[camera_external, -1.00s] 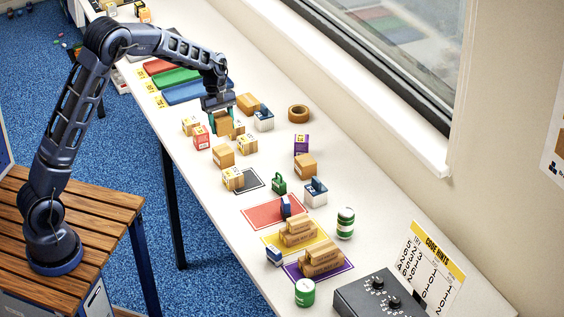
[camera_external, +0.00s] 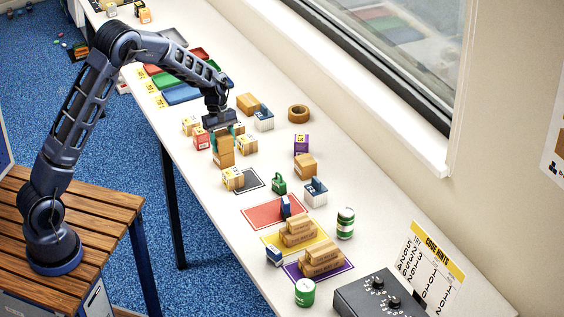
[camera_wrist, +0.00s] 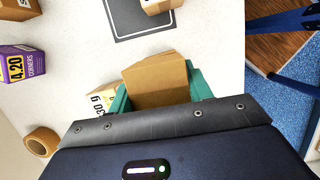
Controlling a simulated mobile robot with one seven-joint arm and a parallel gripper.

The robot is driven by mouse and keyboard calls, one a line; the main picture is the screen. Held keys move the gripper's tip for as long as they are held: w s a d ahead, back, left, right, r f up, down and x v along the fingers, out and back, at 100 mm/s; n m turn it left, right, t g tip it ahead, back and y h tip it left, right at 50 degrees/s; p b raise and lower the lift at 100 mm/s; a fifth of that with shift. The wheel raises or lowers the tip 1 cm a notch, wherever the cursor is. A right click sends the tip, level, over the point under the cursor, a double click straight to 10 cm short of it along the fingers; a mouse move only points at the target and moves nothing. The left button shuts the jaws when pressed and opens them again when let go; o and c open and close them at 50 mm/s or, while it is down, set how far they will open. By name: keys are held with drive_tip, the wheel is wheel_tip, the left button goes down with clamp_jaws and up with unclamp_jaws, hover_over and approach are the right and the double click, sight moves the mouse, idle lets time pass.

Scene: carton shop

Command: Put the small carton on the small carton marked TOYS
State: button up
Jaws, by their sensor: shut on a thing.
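My gripper (camera_external: 222,134), with teal fingers, is shut on a small plain brown carton (camera_external: 223,144). It holds the carton directly above another small brown carton (camera_external: 225,160) on the white table. The two look touching or nearly so in the external view; I cannot tell whether there is a gap. In the wrist view the held carton (camera_wrist: 160,86) sits between the teal fingers of my gripper (camera_wrist: 160,95). The word TOYS is not readable on any carton, so I cannot tell which one bears it.
Labelled cartons (camera_external: 246,144) and a red box (camera_external: 201,138) stand close by. A purple box (camera_external: 301,144) and a tape roll (camera_external: 298,113) are farther right. Coloured trays (camera_external: 182,93) lie behind.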

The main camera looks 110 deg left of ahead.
drive_tip(key=shift+f, duration=0.1)
drive_tip(key=o, duration=1)
drive_tip(key=shift+c, duration=0.2)
drive_tip(key=v, duration=1.2)
